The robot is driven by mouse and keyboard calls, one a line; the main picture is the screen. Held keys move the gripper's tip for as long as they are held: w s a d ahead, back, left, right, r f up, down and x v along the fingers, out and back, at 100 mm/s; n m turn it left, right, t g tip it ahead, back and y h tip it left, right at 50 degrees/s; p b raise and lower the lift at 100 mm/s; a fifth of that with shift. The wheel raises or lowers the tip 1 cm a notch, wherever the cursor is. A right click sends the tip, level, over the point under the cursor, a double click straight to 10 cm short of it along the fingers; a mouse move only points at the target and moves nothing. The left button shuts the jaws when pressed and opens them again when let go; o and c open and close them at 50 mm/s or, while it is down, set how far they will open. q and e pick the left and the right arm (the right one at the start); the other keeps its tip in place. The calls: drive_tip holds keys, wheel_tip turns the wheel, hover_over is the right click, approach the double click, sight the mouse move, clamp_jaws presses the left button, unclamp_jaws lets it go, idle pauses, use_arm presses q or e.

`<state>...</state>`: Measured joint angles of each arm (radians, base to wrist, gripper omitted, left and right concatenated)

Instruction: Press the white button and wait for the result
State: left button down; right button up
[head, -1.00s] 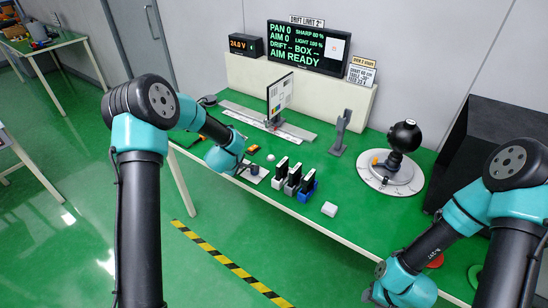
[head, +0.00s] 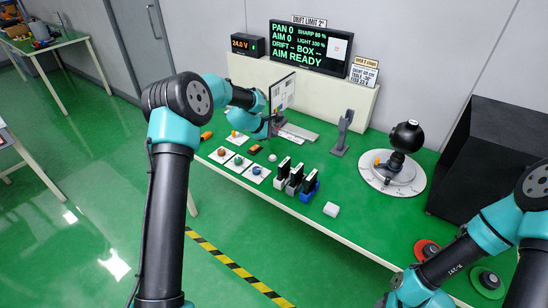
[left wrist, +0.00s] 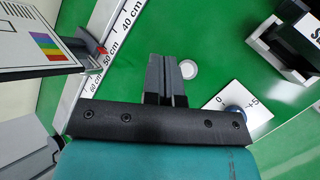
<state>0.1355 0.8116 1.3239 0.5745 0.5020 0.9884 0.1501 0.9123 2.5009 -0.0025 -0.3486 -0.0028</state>
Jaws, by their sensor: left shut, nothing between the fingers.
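The white round button (head: 272,158) lies flat on the green table in the head view, in front of the chart stand. It shows as a white disc (left wrist: 188,69) just right of the fingertips in the left wrist view. My left gripper (head: 271,127) is shut and empty, beside the chart and behind the button, apart from it. Its closed fingers (left wrist: 166,80) point down in the left wrist view. The display (head: 311,47) reads PAN 0, AIM 0, DRIFT --, BOX -- and AIM READY. My right gripper is out of view below the right forearm.
Several knobs on white cards, including a blue one (head: 257,170), stand left of the button. A ball camera on a round dial (head: 371,177) and red and green discs (head: 489,280) are at right.

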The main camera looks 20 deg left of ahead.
sight(273, 157)
use_arm(q)
drive_tip(key=shift+f, duration=0.1)
drive_tip(key=shift+f, duration=4.3)
drive_tip(key=shift+f, duration=0.45)
drive_tip(key=shift+f, duration=0.4)
drive_tip(key=shift+r, duration=0.85)
drive_tip(key=shift+r, duration=2.5)
